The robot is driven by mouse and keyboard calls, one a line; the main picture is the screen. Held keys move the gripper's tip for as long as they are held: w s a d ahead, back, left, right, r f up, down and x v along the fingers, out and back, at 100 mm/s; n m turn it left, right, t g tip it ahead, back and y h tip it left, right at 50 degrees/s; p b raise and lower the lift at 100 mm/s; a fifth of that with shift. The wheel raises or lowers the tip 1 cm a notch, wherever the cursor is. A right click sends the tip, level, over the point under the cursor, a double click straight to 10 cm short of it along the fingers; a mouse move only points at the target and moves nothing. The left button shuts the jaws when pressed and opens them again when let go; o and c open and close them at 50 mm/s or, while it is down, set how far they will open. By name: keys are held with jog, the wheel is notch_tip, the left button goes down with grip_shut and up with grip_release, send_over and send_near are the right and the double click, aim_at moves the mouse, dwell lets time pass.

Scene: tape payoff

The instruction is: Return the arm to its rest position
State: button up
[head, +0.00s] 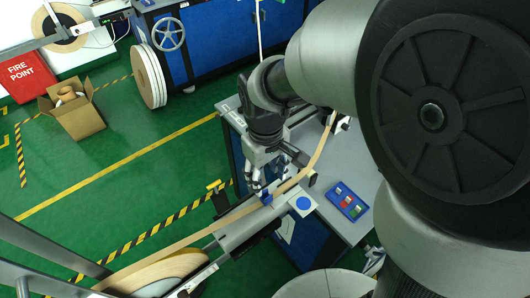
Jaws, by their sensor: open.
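My gripper (264,184) points down from my arm over the front of the grey table (348,165). It is open, with its fingertips close to the tan tape (228,219). A small blue piece (267,197) sits at the tape just below the fingertips. I cannot tell whether the fingers touch the tape or the blue piece. The tape runs from a large reel (168,271) at the lower left, past my gripper, and up to the right. My arm is bent and stretched out above the table, hiding part of it.
A blue tray (348,201) with coloured buttons and a plate with a blue disc (303,203) lie right of the tape. A cardboard box (73,112) and a standing reel (149,76) are on the green floor. Grey rails (50,243) cross the lower left. Floor at left is open.

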jog(key=shift+r, duration=1.35)
jog(key=shift+r, duration=0.1)
jog(key=s+d+r+m+t, duration=0.4)
jog(key=s+d+r+m, duration=0.2)
jog(key=s+d+r, duration=0.3)
jog(key=s+d, duration=0.2)
jog(key=s, duration=0.2)
jog(key=shift+s+r+m, duration=0.2)
jog(key=shift+m, duration=0.2)
jog(key=shift+c, duration=0.4)
